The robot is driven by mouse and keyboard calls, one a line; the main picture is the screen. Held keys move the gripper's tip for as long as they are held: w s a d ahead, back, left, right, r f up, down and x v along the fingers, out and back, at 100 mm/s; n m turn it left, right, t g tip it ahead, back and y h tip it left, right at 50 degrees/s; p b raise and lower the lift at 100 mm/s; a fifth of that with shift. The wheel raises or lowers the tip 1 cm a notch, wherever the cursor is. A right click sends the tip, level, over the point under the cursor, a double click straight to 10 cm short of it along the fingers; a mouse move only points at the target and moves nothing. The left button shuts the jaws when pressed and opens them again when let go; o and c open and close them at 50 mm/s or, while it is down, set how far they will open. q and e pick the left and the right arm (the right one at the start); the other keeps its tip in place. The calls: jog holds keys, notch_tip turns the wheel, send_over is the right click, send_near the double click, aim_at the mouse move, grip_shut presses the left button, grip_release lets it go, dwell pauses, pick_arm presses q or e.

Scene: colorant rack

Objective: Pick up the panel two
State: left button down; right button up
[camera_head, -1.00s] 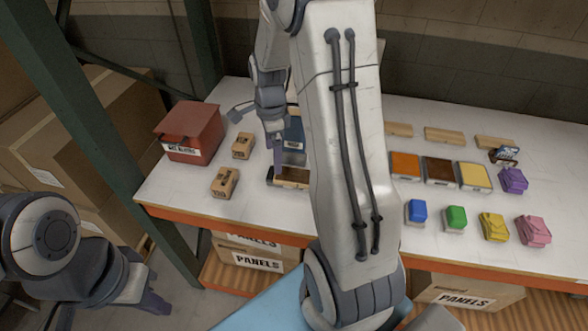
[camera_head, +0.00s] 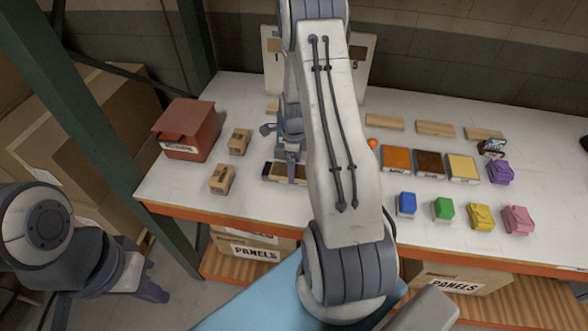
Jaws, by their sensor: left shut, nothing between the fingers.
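I cannot tell which item is panel two. Behind my right arm stand pale upright boards; the left board (camera_head: 271,62) seems to read 1 and the right board (camera_head: 360,68) seems to read 5. Anything between them is hidden. My left gripper (camera_head: 152,291) is shut and empty, low at the left, off the table.
The white table (camera_head: 335,112) holds a red box (camera_head: 188,128), two small cartons (camera_head: 239,141), wooden blocks (camera_head: 435,129), and orange (camera_head: 397,158), brown (camera_head: 430,163) and yellow (camera_head: 463,168) square blocks. Several coloured small items stand at front right. A green post (camera_head: 153,150) rises at the left.

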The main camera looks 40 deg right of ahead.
jog(key=shift+f, duration=0.75)
jog(key=c, duration=1.3)
jog(key=shift+o, duration=0.2)
jog(key=shift+r, duration=0.15)
